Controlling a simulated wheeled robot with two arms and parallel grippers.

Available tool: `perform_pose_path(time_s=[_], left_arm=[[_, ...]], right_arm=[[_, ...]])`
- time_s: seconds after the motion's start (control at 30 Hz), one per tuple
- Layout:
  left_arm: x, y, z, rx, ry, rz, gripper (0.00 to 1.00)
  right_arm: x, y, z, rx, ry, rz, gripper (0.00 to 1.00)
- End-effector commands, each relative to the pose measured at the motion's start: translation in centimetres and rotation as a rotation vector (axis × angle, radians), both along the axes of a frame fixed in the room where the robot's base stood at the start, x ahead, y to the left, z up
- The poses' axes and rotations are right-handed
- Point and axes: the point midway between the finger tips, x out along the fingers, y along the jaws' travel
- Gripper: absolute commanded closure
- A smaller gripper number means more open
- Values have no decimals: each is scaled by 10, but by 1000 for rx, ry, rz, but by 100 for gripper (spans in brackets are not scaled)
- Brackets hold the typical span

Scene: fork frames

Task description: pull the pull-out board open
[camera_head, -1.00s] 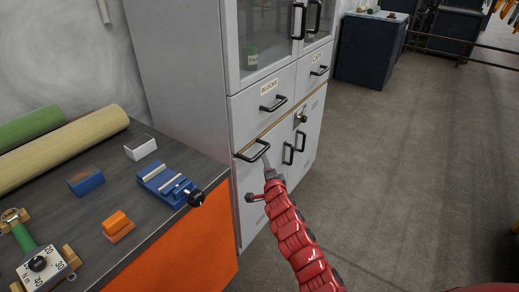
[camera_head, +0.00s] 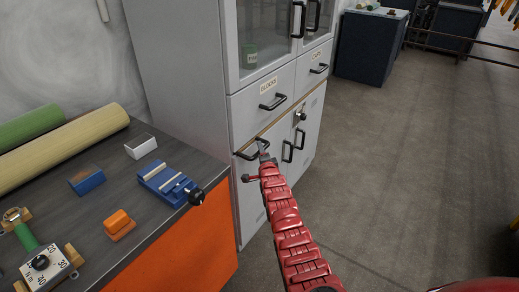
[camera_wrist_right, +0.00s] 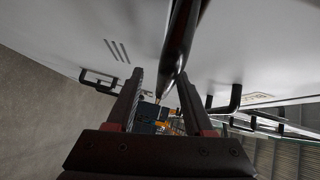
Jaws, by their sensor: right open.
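The pull-out board (camera_head: 273,124) shows as a thin wood-coloured edge in the grey cabinet, between the drawers and the lower doors, and looks flush. Its black bar handle (camera_head: 246,156) is at the left. My right gripper (camera_head: 262,149) is at the right part of this handle and hides some of it. In the right wrist view, a large dark bar (camera_wrist_right: 180,45), seemingly the handle, runs down to between the open fingers (camera_wrist_right: 160,78). Whether a finger touches it I cannot tell. My left gripper is not in view.
Two labelled drawers (camera_head: 262,101) with black handles sit above the board, and doors (camera_head: 276,166) with upright handles below. A workbench (camera_head: 125,254) with a blue vise (camera_head: 160,178) stands close at left. The floor (camera_head: 400,170) at right is clear.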

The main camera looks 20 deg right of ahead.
Motion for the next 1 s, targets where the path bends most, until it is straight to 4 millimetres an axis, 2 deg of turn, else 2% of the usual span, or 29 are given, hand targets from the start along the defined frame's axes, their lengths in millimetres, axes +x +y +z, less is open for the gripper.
perform_pose_path(time_s=[0.03,0.1,0.37,0.87,1.0], left_arm=[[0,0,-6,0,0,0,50],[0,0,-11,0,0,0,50],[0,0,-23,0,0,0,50],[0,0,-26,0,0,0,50],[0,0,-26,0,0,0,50]], right_arm=[[6,-3,4,-1,-10,-1,48],[12,-2,-2,1,-5,-2,48],[28,-4,-1,0,-8,-1,48],[32,-4,-1,-3,-5,2,48],[32,-4,-1,-3,-5,2,71]])
